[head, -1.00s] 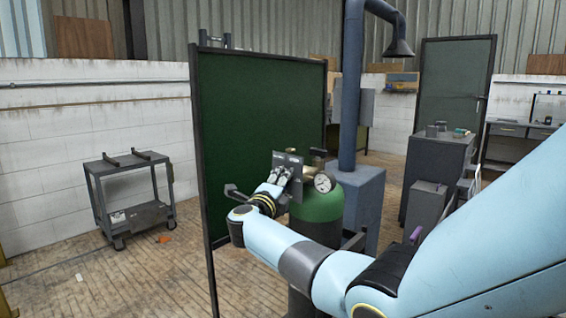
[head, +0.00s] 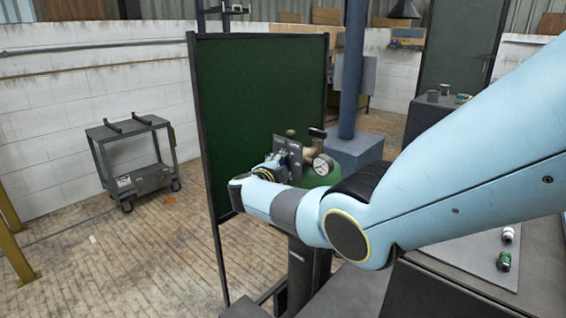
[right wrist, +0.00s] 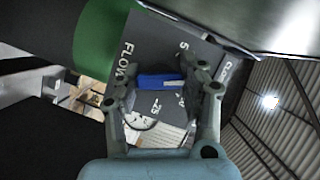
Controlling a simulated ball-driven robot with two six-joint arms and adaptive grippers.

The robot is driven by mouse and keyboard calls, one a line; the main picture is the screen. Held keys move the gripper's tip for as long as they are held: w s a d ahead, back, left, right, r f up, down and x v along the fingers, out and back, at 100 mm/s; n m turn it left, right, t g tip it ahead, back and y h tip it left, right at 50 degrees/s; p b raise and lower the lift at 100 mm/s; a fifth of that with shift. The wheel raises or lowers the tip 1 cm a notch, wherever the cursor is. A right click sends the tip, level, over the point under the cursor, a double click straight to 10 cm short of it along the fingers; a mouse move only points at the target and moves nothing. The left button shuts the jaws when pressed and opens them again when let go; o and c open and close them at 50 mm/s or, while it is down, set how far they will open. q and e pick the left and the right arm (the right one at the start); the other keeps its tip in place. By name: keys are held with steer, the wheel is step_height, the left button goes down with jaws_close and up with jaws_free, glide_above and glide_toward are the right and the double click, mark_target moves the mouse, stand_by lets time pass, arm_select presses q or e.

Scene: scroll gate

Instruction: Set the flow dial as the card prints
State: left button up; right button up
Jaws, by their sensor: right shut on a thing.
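The flow dial's grey plate (head: 288,152) stands in front of the green gas cylinder (head: 345,180), beside a round gauge (head: 322,165). In the right wrist view the plate (right wrist: 150,45) carries the word FLOW and printed numbers, including 5 and 25. A blue bar-shaped knob (right wrist: 158,81) sits at its middle. My right gripper (head: 279,163) is at the plate. In the right wrist view its two fingers (right wrist: 160,84) are shut on the blue knob from both sides. The knob's exact setting is hard to read. I cannot make out the card. My left gripper is not in view.
A dark green screen (head: 262,95) stands just behind and left of the dial. A grey cart (head: 130,150) stands by the white wall. A grey bench (head: 465,265) with small green-and-white items is at the lower right. The wooden floor at left is mostly open.

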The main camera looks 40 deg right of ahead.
steer(key=shift+a+f, duration=0.1)
stand_by(0.3)
steer(key=o, duration=1.2)
steer(key=v, duration=1.2)
